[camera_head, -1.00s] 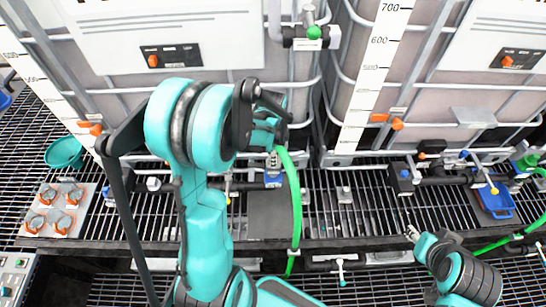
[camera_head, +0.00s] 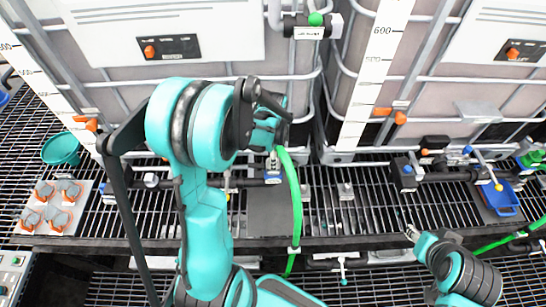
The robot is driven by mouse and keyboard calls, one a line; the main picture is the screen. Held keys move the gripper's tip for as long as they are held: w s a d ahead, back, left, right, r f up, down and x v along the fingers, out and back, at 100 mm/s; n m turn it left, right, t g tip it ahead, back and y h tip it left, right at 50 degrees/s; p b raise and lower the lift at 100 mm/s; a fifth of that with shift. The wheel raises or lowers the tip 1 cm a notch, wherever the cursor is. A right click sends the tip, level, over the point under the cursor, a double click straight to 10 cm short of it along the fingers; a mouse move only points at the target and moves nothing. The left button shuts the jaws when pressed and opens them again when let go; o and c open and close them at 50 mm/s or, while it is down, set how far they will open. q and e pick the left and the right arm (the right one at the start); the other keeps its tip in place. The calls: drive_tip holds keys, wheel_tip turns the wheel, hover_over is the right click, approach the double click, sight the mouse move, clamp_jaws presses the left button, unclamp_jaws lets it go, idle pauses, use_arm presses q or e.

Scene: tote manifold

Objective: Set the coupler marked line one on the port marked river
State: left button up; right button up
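My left gripper (camera_head: 268,138) is in the middle, pointing down and away, partly hidden behind its own wrist. It appears shut on a grey coupler (camera_head: 273,161) at the end of a green hose (camera_head: 296,205). The coupler is just above a port with a blue part (camera_head: 272,177) on the dark pipe under the left tank; I cannot tell whether they touch. Another port with a blue part (camera_head: 407,171) is on the right pipe. No river or line one marking is readable. My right gripper (camera_head: 409,231) is low at the right, away from the pipes; its fingers are too small to judge.
Two caged tanks stand behind the grated bench. A teal funnel-like bowl (camera_head: 61,149) and a pale plate with several orange-and-grey fittings (camera_head: 50,206) are at the left. A blue tray (camera_head: 502,199) and a second green hose (camera_head: 490,246) are at the right. The grating between is mostly clear.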

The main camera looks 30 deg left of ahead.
use_arm(q)
wheel_tip(320, 180, up, 12)
idle(0.6)
drive_tip(key=s+d+f+n+t+b, duration=0.3)
drive_tip(key=s+d+f+n+b, duration=0.2)
drive_tip(key=f+b, duration=0.2)
drive_tip(key=s+d+f+n+t+b, duration=0.4)
drive_tip(key=s+d+f+n+b, duration=0.1)
drive_tip(key=b, duration=0.5)
wheel_tip(320, 180, down, 3)
drive_tip(key=shift+s+d+r+n+b, duration=0.15)
drive_tip(key=shift+s+d+n+b, duration=0.25)
drive_tip(key=shift+n, duration=0.4)
